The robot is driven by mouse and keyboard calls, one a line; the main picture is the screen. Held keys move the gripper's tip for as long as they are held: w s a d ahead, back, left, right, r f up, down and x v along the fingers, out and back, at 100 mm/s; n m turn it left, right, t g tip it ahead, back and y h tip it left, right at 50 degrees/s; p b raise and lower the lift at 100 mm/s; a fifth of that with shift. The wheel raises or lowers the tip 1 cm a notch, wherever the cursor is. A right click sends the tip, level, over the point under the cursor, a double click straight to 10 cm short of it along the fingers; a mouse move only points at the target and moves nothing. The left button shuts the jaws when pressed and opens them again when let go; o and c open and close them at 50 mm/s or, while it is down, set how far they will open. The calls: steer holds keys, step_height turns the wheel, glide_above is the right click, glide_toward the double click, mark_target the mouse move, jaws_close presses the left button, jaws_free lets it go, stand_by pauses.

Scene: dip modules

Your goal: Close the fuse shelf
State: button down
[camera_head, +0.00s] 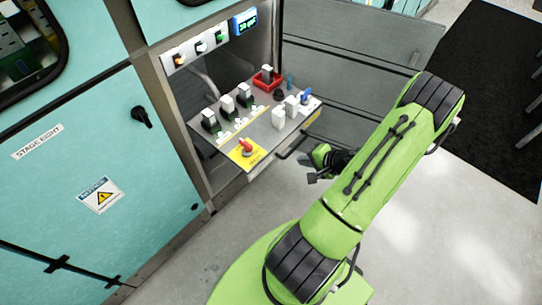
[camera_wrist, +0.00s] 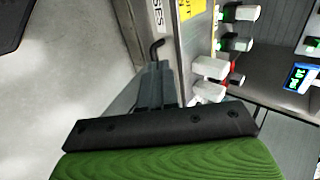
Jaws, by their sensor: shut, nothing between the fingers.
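The fuse shelf (camera_head: 270,132) is pulled out of the cabinet, with fuses, a yellow-based red switch and a red tray on its top. A dark bar handle (camera_head: 295,146) runs along its front edge. My gripper (camera_head: 314,178) is in front of that edge, close to the handle and partly hidden by my arm. In the wrist view my gripper (camera_wrist: 155,70) is shut and empty, with its fingertips near the handle's bent end (camera_wrist: 156,47). I cannot tell whether they touch. The shelf front (camera_wrist: 166,22) carries partly visible lettering.
A small display (camera_head: 245,22) and a row of switches (camera_head: 201,46) sit above the shelf opening. A grey open door panel (camera_head: 350,50) stands right of the shelf. A closed teal door (camera_head: 80,160) is on the left. The floor (camera_head: 230,240) before the shelf is clear.

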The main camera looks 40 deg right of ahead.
mark_target(272, 152)
steer(key=x, duration=0.4)
steer(key=w+r+b+x, duration=0.1)
steer(key=x, duration=0.3)
steer(key=b+x, duration=0.1)
steer(key=x, duration=0.3)
steer(key=shift+w+a+r, duration=0.1)
steer(key=shift+w+r, duration=0.15)
steer(key=shift+r, duration=0.2)
steer(key=shift+w, duration=0.25)
steer(key=shift+w, duration=0.1)
